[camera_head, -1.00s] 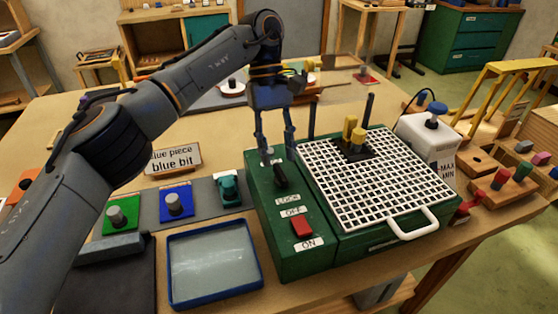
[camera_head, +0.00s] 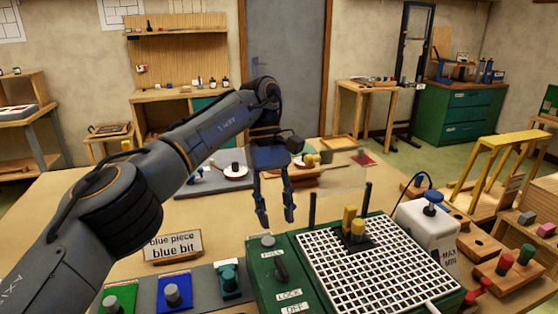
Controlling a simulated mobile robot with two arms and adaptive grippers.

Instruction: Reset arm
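My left gripper (camera_head: 276,214) hangs from the arm that comes in from the left. Its two fingers are apart with nothing between them. It is raised, and in the picture its tips show just above the back left of the green machine (camera_head: 268,291). The machine has a white grid top (camera_head: 362,275), a dark lever (camera_head: 281,268) and labels reading LOCK and OFF. Its lower front is cut off by the picture's bottom edge. My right gripper is not in view.

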